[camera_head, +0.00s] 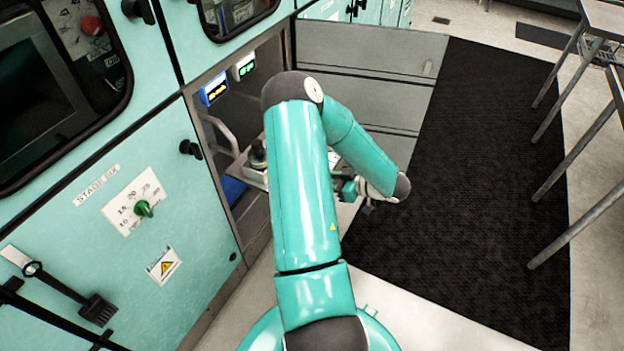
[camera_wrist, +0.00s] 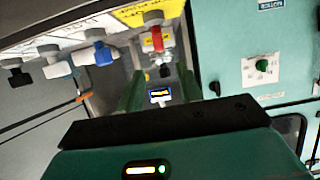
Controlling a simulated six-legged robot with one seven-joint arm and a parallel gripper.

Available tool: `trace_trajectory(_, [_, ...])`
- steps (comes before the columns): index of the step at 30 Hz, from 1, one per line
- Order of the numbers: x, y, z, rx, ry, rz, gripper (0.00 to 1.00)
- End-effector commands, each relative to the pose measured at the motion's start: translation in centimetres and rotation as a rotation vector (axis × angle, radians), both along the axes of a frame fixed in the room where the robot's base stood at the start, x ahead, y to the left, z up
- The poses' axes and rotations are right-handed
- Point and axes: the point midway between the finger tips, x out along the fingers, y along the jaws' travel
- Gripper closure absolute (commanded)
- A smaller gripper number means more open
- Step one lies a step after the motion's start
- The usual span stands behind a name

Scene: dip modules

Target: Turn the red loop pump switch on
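A red lever (camera_wrist: 155,34) on a white fitting hangs at the upper middle of the wrist view, in front of a yellow label. I cannot tell for certain that it is the red loop pump switch, nor whether it is on. My gripper (camera_wrist: 159,78) has two green fingers standing apart with nothing between them. The red lever shows beyond and above the gap between the fingers, and I see no contact. In the head view my arm hides most of the gripper and much of the open bay.
A blue-handled valve (camera_wrist: 101,55) and other fittings stand left of the red lever. A small lit blue display (camera_wrist: 160,94) shows beyond the fingers and also in the head view (camera_head: 214,89). A teal cabinet panel with a green dial (camera_head: 144,208) is at left. A black mat (camera_head: 470,200) lies right.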

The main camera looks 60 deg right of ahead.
Motion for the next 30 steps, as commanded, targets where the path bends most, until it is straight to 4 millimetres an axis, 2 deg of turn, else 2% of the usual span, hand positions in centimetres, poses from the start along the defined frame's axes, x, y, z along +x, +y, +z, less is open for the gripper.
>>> trace_trajectory(3, [-1.8,-0.3,0.8,-0.001,-0.002,-0.001,0.64])
trace_trajectory(9, [-3.0,-0.3,1.3,0.000,-0.001,0.001,0.64])
trace_trajectory(26, [-3.0,-0.3,1.3,0.000,-0.001,0.001,0.64])
trace_trajectory(30, [-2.0,-0.6,1.8,-0.029,0.001,-0.007,0.64])
